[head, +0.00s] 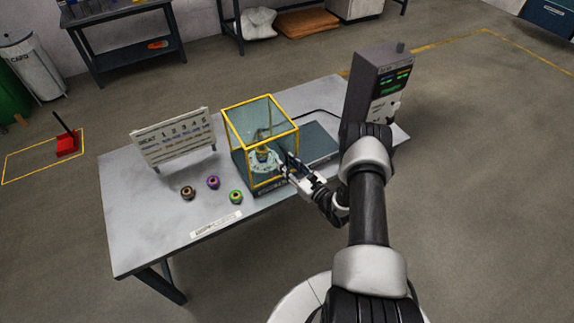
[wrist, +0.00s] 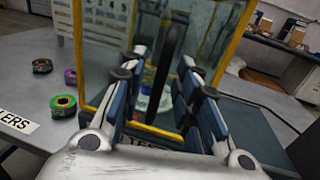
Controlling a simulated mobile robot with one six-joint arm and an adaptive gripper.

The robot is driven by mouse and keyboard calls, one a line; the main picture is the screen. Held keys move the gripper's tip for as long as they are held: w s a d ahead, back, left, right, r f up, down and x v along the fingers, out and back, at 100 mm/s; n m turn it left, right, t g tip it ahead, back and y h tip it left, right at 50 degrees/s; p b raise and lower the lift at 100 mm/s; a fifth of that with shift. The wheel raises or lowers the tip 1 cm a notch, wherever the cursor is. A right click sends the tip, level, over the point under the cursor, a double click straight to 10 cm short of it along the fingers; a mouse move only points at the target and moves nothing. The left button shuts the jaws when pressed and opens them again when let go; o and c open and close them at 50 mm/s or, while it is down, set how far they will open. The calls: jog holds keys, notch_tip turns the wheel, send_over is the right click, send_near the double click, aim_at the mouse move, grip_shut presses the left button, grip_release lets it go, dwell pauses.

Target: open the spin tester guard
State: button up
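The spin tester guard (head: 270,140) is a clear box with a yellow frame, standing closed over the spin tester on the table. A round pale rotor (head: 262,160) shows through its panes. In the wrist view the guard's yellow post (wrist: 235,40) rises at the right. A black upright handle (wrist: 168,65) stands at the guard's front, between my fingers. My gripper (head: 288,163) is at the guard's front right side. In the wrist view its fingers (wrist: 164,62) are apart, one on each side of the handle, with gaps showing. Contact is not visible.
A sign board (head: 175,138) stands left of the guard. Brown (head: 188,192), purple (head: 213,182) and green (head: 236,196) ring-like parts lie in front of it. A grey control box (head: 375,85) stands right, partly behind my arm. The table's left side is clear.

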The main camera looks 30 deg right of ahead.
jog(key=shift+w, duration=0.35)
jog(key=shift+c, duration=0.2)
grip_shut()
dwell(0.5)
